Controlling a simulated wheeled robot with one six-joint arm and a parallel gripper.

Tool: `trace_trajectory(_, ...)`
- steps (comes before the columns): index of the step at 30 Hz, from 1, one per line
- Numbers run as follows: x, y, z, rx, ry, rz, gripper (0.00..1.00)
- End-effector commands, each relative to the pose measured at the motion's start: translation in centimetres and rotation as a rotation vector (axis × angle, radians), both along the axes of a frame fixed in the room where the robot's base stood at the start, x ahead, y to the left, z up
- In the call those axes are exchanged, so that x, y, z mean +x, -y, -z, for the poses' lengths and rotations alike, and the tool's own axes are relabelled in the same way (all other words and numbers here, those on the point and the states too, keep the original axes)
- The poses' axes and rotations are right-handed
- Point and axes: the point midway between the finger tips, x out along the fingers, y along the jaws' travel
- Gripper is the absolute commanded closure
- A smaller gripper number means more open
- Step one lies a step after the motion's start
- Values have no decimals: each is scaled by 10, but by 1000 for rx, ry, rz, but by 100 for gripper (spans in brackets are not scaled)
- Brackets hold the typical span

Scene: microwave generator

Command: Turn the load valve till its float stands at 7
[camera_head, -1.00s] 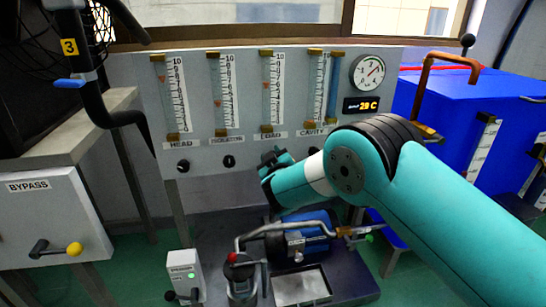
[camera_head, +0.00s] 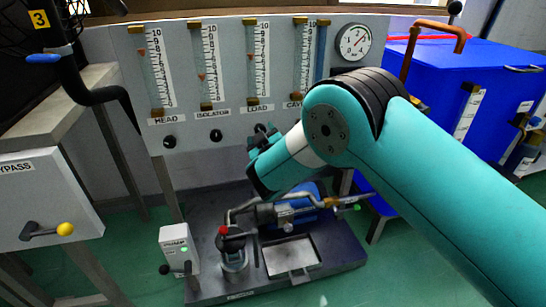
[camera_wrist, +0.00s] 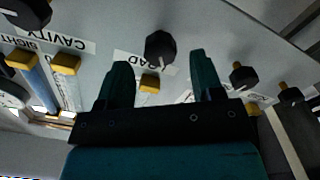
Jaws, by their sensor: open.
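The load gauge (camera_head: 257,65) is a clear tube with a numbered scale on the grey panel, above the LOAD label. Its small orange float (camera_head: 250,56) stands in the upper half; its exact mark is too small to read. In the wrist view, the load valve (camera_wrist: 160,46) is a black faceted knob under the LOAD label, which appears upside down. My gripper (camera_wrist: 161,66) is open, with one finger on each side of the knob and gaps visible on both sides. In the head view, my gripper (camera_head: 262,140) partly hides this knob.
The head knob (camera_head: 169,142) and isolator knob (camera_head: 216,135) sit left of the load valve. The cavity gauge (camera_head: 304,60) and round dial (camera_head: 353,41) are to the right. A pump bench (camera_head: 335,256) stands below, and a blue cabinet (camera_head: 440,85) at right.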

Motion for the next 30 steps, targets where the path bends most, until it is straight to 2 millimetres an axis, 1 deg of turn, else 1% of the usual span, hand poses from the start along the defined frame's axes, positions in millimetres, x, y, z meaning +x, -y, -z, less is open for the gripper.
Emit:
trace_trajectory(1,-14,2,1,-6,-3,-5,39)
trace_trajectory(6,-56,14,3,-9,-3,-6,39)
trace_trajectory(12,-97,26,4,-8,-3,-5,39)
trace_trajectory(15,-112,31,4,-7,-2,-5,39)
trace_trajectory(18,-122,34,3,-5,-1,-4,39)
trace_trajectory(21,-128,36,1,-3,0,-3,39)
trace_trajectory(30,-130,37,0,0,0,-2,39)
